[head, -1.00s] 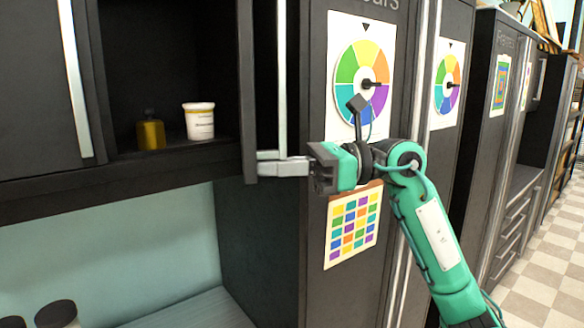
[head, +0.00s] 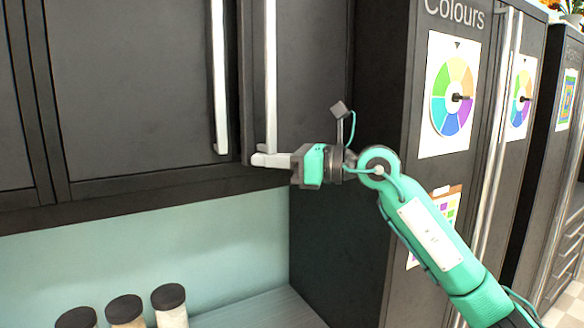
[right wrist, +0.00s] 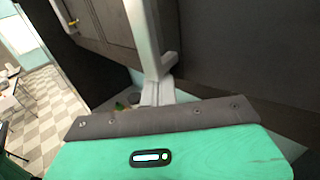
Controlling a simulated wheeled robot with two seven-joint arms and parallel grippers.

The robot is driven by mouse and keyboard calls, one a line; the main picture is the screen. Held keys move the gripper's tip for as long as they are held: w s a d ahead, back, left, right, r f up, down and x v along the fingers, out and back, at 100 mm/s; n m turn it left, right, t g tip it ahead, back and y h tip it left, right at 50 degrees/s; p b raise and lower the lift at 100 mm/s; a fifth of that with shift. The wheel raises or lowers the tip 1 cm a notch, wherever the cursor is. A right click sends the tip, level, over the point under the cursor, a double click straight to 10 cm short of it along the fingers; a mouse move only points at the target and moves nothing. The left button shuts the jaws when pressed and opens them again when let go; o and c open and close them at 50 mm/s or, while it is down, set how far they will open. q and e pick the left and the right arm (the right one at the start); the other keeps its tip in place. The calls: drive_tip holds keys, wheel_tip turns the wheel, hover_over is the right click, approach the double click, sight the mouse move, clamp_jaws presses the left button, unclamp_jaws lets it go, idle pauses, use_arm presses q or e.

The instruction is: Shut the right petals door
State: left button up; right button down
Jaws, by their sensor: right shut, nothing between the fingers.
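The right petals door (head: 312,75) is a dark cupboard door with a long pale vertical handle (head: 270,70). It stands beside the left door (head: 140,90), which has a matching handle, and covers the compartment. The door looks closed or nearly so; I cannot tell if it is fully flush. My right gripper (head: 258,160) is shut and empty, its pale fingertips at the lower end of the right door's handle. In the right wrist view the fingers (right wrist: 157,92) are together by the pale handle (right wrist: 147,35). My left gripper is out of view.
A tall dark cabinet marked Colours (head: 375,120), with a colour wheel (head: 453,97), stands to the right. Several jars with dark lids (head: 168,297) stand below the cupboard, near a grey ribbed surface (head: 250,305). The space under the cupboard is otherwise clear.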

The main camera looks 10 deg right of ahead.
drive_tip(key=w, duration=0.1)
drive_tip(key=w+a, duration=0.1)
drive_tip(key=w, duration=0.1)
drive_tip(key=shift+w+a, duration=0.35)
drive_tip(key=shift+w, duration=0.05)
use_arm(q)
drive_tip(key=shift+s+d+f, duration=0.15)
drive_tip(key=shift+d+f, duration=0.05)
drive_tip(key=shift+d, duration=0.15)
use_arm(e)
drive_tip(key=shift+w+a, duration=0.15)
drive_tip(key=shift+w, duration=0.2)
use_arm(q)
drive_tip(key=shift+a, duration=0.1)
use_arm(e)
drive_tip(key=shift+r, duration=0.1)
